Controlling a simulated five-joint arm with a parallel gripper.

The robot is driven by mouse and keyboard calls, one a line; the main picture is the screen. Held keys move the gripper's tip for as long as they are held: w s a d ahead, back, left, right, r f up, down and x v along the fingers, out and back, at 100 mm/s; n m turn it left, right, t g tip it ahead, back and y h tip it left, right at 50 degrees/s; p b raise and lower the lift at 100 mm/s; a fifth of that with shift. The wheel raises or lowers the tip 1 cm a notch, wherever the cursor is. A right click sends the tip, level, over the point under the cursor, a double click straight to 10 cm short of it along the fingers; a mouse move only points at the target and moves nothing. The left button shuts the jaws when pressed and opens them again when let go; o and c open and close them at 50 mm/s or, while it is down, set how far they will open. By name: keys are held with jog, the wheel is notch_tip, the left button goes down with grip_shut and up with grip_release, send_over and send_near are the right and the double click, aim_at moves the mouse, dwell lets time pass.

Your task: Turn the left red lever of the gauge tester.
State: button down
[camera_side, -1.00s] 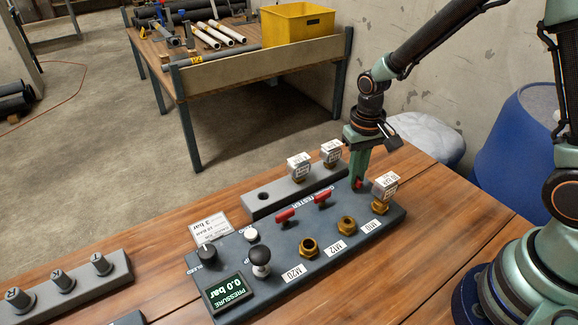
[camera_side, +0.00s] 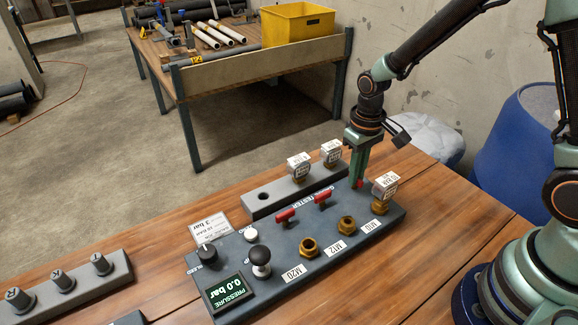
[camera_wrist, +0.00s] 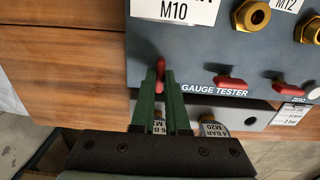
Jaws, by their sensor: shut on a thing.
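The gauge tester (camera_side: 300,245) is a dark grey box on the wooden bench with three red levers in a row. My gripper (camera_side: 358,182) reaches down onto the lever at the M10 end, rightmost in the side view and leftmost in the wrist view. In the wrist view my green fingers (camera_wrist: 160,84) are shut on this red lever (camera_wrist: 160,66). It points up the picture there, crosswise to the middle lever (camera_wrist: 230,83) and the far lever (camera_wrist: 287,89). In the side view my fingers hide most of it.
A gauge (camera_side: 385,187) stands in the M10 port close beside my fingers. Two more gauges (camera_side: 299,167) (camera_side: 331,152) sit in the grey rack (camera_side: 263,209) behind the tester. The M12 port (camera_side: 347,224) and M20 port (camera_side: 309,248) are empty. The display reads 0.0 bar.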

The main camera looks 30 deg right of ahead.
jog(key=c, duration=0.9)
grip_release()
notch_tip(320, 180, up, 12)
jog(key=shift+r, duration=0.1)
jog(key=s+r+t, duration=0.2)
jog(key=s, duration=0.1)
jog(key=s+d+r+t, duration=0.1)
jog(key=s+r, duration=0.2)
jog(key=s+d+r+t, duration=0.1)
jog(key=s+r+t, duration=0.1)
jog(key=s+r, duration=0.1)
jog(key=shift+t, duration=0.3)
